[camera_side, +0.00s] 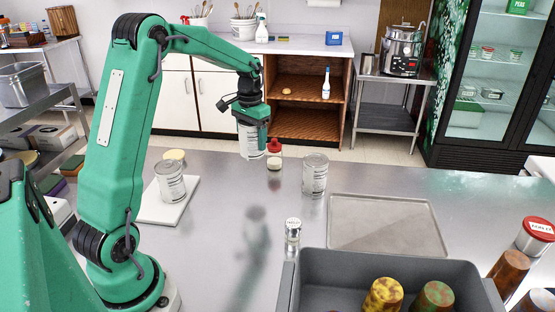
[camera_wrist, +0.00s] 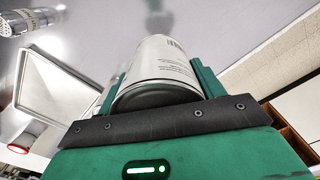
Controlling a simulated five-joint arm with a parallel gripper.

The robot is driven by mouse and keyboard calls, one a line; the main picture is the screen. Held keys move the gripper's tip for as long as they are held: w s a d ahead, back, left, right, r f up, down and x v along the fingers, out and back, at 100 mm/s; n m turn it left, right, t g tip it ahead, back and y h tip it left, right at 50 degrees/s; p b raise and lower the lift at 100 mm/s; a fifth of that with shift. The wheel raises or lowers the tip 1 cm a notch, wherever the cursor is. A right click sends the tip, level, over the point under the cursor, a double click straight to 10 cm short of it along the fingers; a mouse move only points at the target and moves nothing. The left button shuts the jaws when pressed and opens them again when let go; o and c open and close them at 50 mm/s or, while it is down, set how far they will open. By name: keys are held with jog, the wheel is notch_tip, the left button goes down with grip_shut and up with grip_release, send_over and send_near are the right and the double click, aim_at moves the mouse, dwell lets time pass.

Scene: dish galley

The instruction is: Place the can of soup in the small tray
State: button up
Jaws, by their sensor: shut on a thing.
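My gripper (camera_side: 256,126) is shut on a can with a pale printed label (camera_side: 248,146) and holds it up above the table. In the wrist view the can (camera_wrist: 158,70) lies between the two fingers of my gripper (camera_wrist: 158,88), its rounded end towards the camera. The small tray (camera_side: 432,243) is a flat, shallow metal tray lying empty at the right of the table. It also shows at the left of the wrist view (camera_wrist: 62,92). The can is to the left of the tray and apart from it.
Another can (camera_side: 314,176) stands left of the tray. A third can (camera_side: 170,183) stands on a white board (camera_side: 152,210).

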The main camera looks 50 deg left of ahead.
jog(key=r, duration=0.4)
jog(key=shift+w+d+r, duration=0.2)
jog(key=shift+w+d, duration=0.15)
jog(key=shift+d, duration=0.05)
jog(key=w+d+m, duration=0.4)
jog(key=w+d, duration=0.1)
jog(key=d, duration=0.3)
jog(key=w+d+m, duration=0.3)
jog(key=w+d, duration=0.1)
jog(key=d, duration=0.5)
jog(key=m, duration=0.6)
send_over(363, 231)
notch_tip(363, 231, down, 6)
jog(key=shift+s+r, duration=0.1)
jog(key=shift+r, duration=0.1)
jog(key=shift+f, duration=0.1)
jog(key=shift+f, duration=4.85)
jog(key=shift+f, duration=0.15)
